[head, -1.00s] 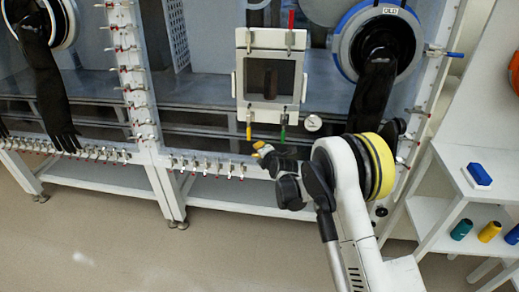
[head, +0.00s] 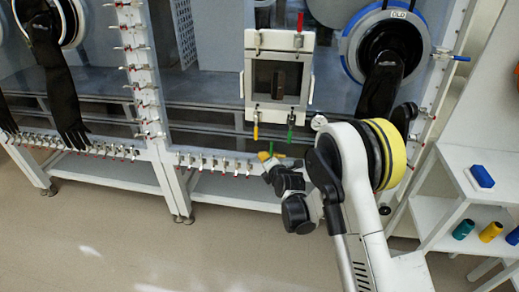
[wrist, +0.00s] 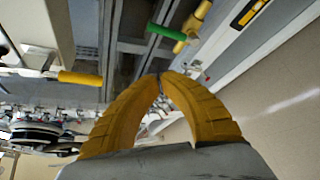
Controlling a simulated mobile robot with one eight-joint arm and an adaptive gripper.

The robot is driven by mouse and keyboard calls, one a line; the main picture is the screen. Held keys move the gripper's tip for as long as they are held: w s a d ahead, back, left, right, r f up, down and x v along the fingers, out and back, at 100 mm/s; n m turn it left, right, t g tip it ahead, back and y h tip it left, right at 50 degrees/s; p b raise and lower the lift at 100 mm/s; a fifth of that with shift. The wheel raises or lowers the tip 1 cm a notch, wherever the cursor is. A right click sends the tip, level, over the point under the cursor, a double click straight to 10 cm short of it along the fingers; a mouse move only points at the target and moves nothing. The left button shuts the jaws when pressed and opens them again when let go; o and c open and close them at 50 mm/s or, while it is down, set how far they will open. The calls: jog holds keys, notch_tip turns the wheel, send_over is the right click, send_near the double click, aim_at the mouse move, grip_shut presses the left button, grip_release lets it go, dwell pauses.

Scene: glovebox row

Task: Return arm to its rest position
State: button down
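My arm reaches up from the bottom right of the head view, bent at a joint with a yellow band, in front of the glovebox. My gripper (head: 268,157) is small at the end of the arm, just below the glovebox's small hatch (head: 278,80). In the wrist view its two yellow fingers (wrist: 160,78) curve together and meet at the tips. Nothing shows between them. The gripper looks clear of the handles, though the exact gap cannot be judged.
A yellow handle (head: 255,131) and a green handle (head: 290,133) hang below the hatch. A black glove (head: 384,72) hangs at the right port, close behind my arm. A white shelf (head: 437,200) stands at right, with a blue block (head: 481,176). The floor (head: 120,240) at lower left is clear.

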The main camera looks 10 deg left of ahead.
jog(key=shift+s+d, duration=0.4)
jog(key=shift+s, duration=0.15)
jog(key=s+d+r+m+g+h, duration=0.1)
jog(key=s+d+r+m+h, duration=0.1)
jog(key=s+d+r+m, duration=0.6)
jog(key=s+d+r+m+g+h, duration=0.1)
jog(key=s+d+r+m, duration=0.45)
jog(key=d+r, duration=0.55)
jog(key=s+d+m+g+h, duration=0.1)
jog(key=s+d+m, duration=0.2)
jog(key=s+m, duration=0.2)
jog(key=s+d+r+m+g+h, duration=0.1)
jog(key=s+d+m, duration=0.3)
jog(key=s, duration=0.8)
jog(key=s+d+m+g+h, duration=0.1)
jog(key=s+d+m, duration=0.2)
jog(key=s+m, duration=0.3)
jog(key=shift+s+d+r, duration=0.3)
jog(key=shift+s+r, duration=0.05)
jog(key=shift+s, duration=0.8)
